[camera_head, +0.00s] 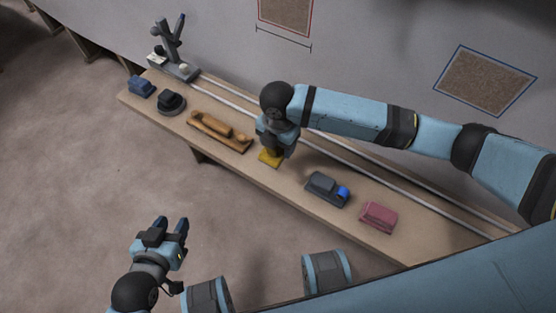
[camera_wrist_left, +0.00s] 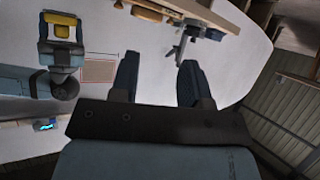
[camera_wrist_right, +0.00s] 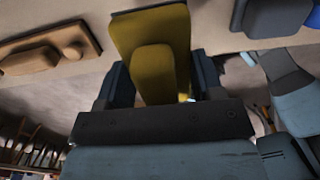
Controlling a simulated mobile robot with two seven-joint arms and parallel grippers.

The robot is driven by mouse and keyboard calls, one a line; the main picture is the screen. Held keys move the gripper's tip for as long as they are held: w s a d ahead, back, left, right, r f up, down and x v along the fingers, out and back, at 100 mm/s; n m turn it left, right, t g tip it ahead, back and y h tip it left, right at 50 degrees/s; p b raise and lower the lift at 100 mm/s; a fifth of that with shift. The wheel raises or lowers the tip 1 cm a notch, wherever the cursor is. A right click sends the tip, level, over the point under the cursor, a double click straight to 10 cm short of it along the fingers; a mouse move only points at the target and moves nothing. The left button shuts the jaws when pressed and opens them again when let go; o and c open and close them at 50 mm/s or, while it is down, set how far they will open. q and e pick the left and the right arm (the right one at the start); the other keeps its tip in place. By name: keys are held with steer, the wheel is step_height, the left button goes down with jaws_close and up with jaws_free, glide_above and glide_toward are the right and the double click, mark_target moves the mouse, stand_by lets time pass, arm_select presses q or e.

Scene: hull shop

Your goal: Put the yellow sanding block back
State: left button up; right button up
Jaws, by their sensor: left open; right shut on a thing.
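The yellow sanding block (camera_head: 270,158) is at the bench, between a wooden tool and a dark grey tool. My right gripper (camera_head: 275,148) is above it, shut on it. In the right wrist view the yellow block (camera_wrist_right: 150,30) has a broad flat base and a raised grip, and the grip sits between my fingers (camera_wrist_right: 156,70). I cannot tell whether its base touches the bench top. The left wrist view also shows the yellow block (camera_wrist_left: 60,27) at my right gripper. My left gripper (camera_head: 173,225) is open and empty, over the floor in front of the bench.
The narrow bench (camera_head: 270,187) runs along the wall with a rail behind. On it are a blue block (camera_head: 139,86), a round dark tool (camera_head: 171,102), the wooden tool (camera_head: 218,131), the grey tool (camera_head: 322,188), a pink block (camera_head: 378,216) and a pronged stand (camera_head: 173,60).

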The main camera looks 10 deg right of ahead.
mark_target(278, 151)
step_height(278, 151, down, 3)
steer(key=shift+f, duration=0.2)
step_height(278, 151, down, 4)
steer(key=shift+f+b, duration=0.1)
steer(key=shift+b, duration=0.75)
arm_select(q)
steer(key=shift+w+d+r, duration=0.1)
steer(key=shift+w+r, duration=0.1)
arm_select(e)
steer(key=o, duration=0.9)
steer(key=shift+f, duration=0.1)
arm_select(q)
steer(key=shift+f, duration=0.2)
